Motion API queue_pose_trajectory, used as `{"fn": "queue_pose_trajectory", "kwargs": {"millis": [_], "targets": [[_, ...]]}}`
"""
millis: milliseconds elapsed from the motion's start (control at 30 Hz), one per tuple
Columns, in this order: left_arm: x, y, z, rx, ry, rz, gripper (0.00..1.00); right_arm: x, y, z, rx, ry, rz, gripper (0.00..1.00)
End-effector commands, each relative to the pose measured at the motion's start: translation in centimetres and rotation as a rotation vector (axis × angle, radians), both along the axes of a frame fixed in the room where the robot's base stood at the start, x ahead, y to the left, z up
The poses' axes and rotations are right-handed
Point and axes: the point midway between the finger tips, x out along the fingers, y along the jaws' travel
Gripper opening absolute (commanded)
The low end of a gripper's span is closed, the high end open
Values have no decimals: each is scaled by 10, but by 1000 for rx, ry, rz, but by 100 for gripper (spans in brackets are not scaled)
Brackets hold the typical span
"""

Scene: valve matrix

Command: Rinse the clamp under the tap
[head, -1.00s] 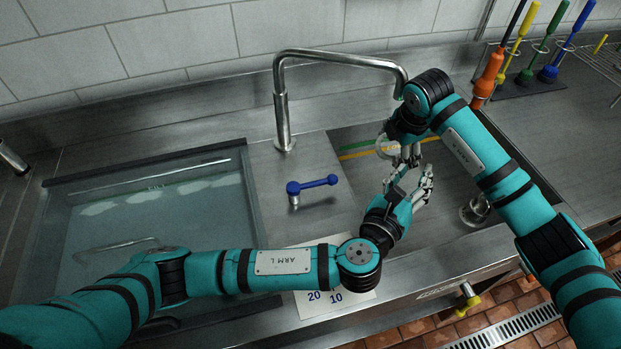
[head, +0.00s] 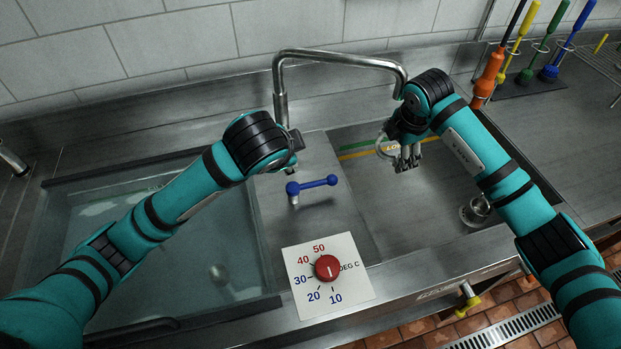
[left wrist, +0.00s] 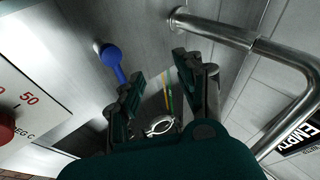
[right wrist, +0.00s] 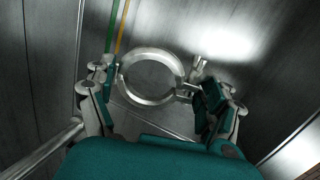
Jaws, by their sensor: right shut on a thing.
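The clamp is a pale metal ring (head: 380,146) with a small bolt, seen fully in the right wrist view (right wrist: 150,53). My right gripper (head: 408,160) is shut on the clamp and holds it over the right basin, below the tap's spout. The tap (head: 335,56) is a bent steel pipe; no water stream shows under it. Its blue lever (head: 318,184) stands on the deck between the basins. My left gripper (left wrist: 168,95) is open and empty, near the tap's post; in the head view its fingers are mostly hidden behind the wrist.
A red temperature dial (head: 327,267) on a white plate sits at the counter front. The left basin (head: 200,310) is full of water. The right basin (head: 440,200) has a drain cup (head: 477,210). Coloured brushes (head: 552,62) hang at the back right.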

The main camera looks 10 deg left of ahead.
Motion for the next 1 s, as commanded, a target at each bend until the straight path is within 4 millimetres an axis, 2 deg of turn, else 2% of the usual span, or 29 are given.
{"fn": "queue_pose_trajectory", "kwargs": {"millis": [200, 400, 500, 667, 1000], "targets": [[-18, -7, 13, -126, 237, -100, 36, 0, 0, 0, 0, -1, 0, 49], [-31, -12, 24, -186, 337, -170, 36, 0, 0, 0, 0, -1, 0, 49], [-33, -14, 21, -195, 354, -183, 36, 0, 0, 0, 0, -1, 0, 49], [-27, -20, 2, -196, 359, -183, 36, 0, 0, 0, 0, -1, 0, 49], [-6, -39, -58, -197, 357, -182, 36, 0, 0, 0, 0, -1, 0, 49]]}}
